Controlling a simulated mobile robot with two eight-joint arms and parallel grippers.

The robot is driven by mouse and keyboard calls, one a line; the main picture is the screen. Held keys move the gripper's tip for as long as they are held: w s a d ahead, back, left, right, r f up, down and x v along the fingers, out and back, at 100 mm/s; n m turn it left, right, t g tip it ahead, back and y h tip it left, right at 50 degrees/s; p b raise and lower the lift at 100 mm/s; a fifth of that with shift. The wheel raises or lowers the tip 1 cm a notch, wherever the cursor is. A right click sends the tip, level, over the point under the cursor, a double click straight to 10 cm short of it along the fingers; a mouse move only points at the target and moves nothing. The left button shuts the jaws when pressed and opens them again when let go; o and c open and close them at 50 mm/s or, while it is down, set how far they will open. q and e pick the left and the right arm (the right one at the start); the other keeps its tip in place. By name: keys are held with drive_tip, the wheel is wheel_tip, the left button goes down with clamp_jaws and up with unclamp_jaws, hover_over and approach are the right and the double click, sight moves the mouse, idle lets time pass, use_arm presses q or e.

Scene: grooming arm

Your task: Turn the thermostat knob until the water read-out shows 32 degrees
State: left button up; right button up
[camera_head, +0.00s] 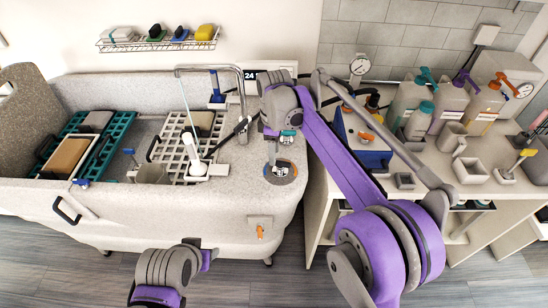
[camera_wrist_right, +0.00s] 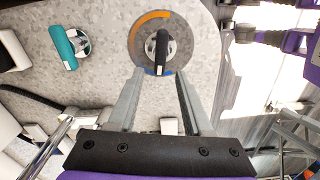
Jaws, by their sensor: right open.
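The thermostat knob (camera_wrist_right: 162,48) is a dark bar handle on a round grey dial (camera_wrist_right: 139,40) with an orange arc and a small blue mark. In the head view the dial (camera_head: 281,178) lies on the tub's right-end deck. The water read-out (camera_head: 249,76) is a small dark display by the wall and appears to show 24. My right gripper (camera_wrist_right: 157,74) is open and empty, its fingertips just short of the knob and spread wider than the bar. In the head view my right gripper (camera_head: 272,158) is above the dial, partly covering it.
A teal-handled control (camera_wrist_right: 68,47) sits on the same deck near the dial. A grey spout (camera_head: 240,85) and a white hand shower (camera_head: 198,168) stand to the left. A blue box (camera_head: 362,155) and several bottles stand on the counter at right.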

sight(280, 166)
drive_tip(key=shift+f, duration=1.45)
clamp_jaws()
